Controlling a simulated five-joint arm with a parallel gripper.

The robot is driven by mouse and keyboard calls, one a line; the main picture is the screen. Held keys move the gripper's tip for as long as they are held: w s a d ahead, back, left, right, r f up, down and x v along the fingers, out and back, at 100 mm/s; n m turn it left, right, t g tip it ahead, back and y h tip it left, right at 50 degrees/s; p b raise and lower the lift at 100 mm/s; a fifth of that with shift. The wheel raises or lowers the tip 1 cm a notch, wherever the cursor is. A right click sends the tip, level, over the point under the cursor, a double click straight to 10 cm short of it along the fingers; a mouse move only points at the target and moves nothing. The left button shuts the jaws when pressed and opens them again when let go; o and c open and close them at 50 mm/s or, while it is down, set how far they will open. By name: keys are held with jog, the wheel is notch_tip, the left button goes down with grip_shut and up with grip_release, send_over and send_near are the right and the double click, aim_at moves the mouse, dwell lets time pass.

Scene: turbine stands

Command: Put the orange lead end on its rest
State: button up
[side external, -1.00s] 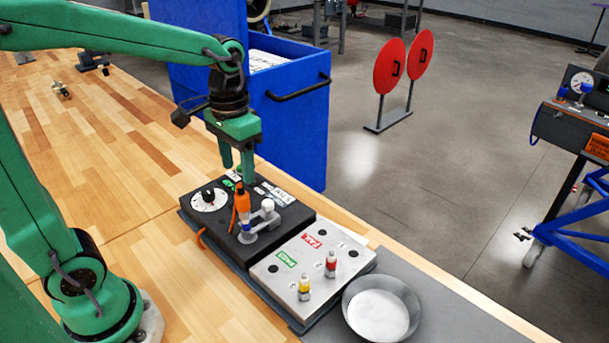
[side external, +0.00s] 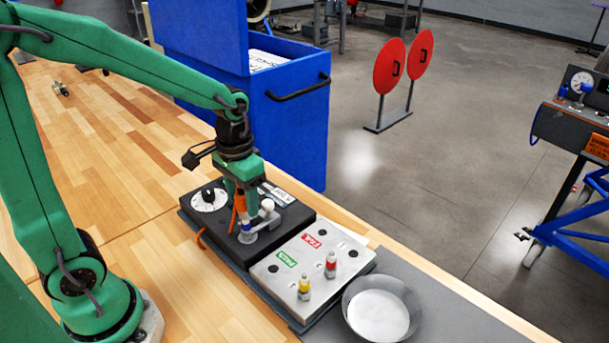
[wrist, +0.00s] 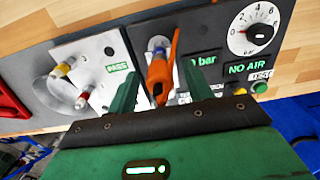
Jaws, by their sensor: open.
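The orange lead end (wrist: 158,75) stands on the black box with the dial, and its orange lead (side external: 202,239) hangs over the box's near left edge. In the side view my gripper (side external: 243,205) is down at the lead end and partly hides it. In the wrist view my gripper (wrist: 163,95) is open, one green finger on each side of the orange lead end, with visible gaps. I cannot tell which part is the rest.
A grey plate (side external: 327,258) marked PASS and FAIL holds a yellow fitting (side external: 304,287) and a red fitting (side external: 331,263). A round metal dish (side external: 381,308) is at its right. A blue cabinet (side external: 290,130) stands behind the bench. The wooden bench top at left is mostly clear.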

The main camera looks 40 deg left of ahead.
jog(key=shift+f, duration=0.1)
dwell(0.5)
grip_shut()
